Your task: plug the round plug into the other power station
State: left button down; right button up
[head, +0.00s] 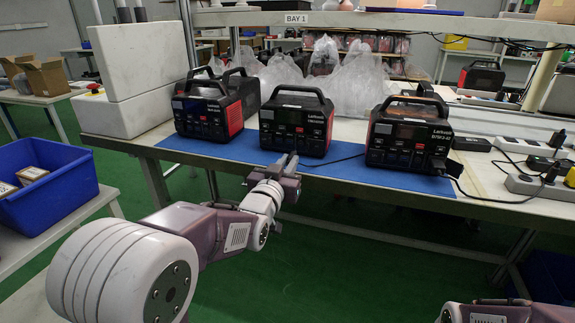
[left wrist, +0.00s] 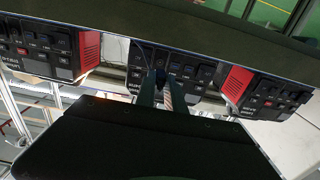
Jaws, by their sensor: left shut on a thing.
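Three black and red power stations stand in a row on the blue mat (head: 345,173): left (head: 190,128), middle (head: 283,143) and right (head: 385,156). My left gripper (head: 287,161) is at the lower front of the middle one. In the left wrist view, upside down, its fingers (left wrist: 162,90) are shut on the small dark round plug (left wrist: 160,74) close to the middle station's front panel (left wrist: 195,72). Fingers hide most of the plug; I cannot tell whether it is seated. A black cable (head: 340,160) runs from near the gripper towards the right station. My right gripper is out of view.
Plastic bags (head: 345,82) stand behind the stations. White foam blocks (head: 130,75) stand at the table's left end. Power strips (head: 540,187) and chargers lie at the right. A blue bin (head: 45,205) is at the lower left. The mat's front edge is narrow.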

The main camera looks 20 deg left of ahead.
aim_at(294, 152)
pick_arm(q)
jog(key=shift+w+p, duration=0.65)
jog(key=shift+w, duration=1.75)
jog(key=shift+b, duration=0.35)
jog(key=shift+w, duration=0.25)
jog(key=shift+w+d, duration=0.1)
jog(key=shift+w, duration=0.35)
jog(key=shift+w, duration=0.15)
jog(key=c, duration=1.3)
grip_release()
jog(key=shift+c, duration=0.2)
